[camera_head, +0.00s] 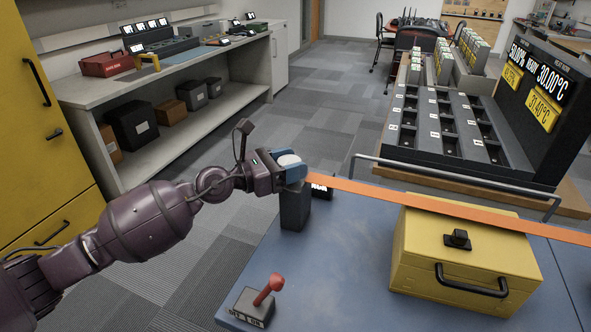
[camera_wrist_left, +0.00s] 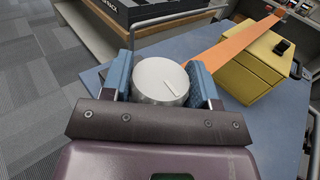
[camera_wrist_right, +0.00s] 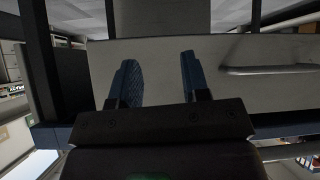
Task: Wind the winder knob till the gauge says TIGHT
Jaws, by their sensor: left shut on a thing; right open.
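The winder knob (camera_wrist_left: 160,82) is a round silver cap with a short slot-like mark on top. It sits on a dark post (camera_head: 295,207) at the left part of the blue table. My left gripper (camera_head: 288,168) is shut on the knob, with one blue finger on each side of it. An orange strap (camera_head: 400,197) runs from the post to the right across a yellow box (camera_head: 462,252). A small dark label (camera_head: 320,189) beside the post is mostly hidden and I cannot read a gauge on it. My right gripper (camera_wrist_right: 155,80) is open and empty.
A red lever on a grey base (camera_head: 255,305) stands at the blue table's front left. A metal rail (camera_head: 460,172) runs along the table's back edge. Behind it is a dark slotted rack (camera_head: 445,125) with temperature displays. A shelf (camera_head: 190,75) stands at the left.

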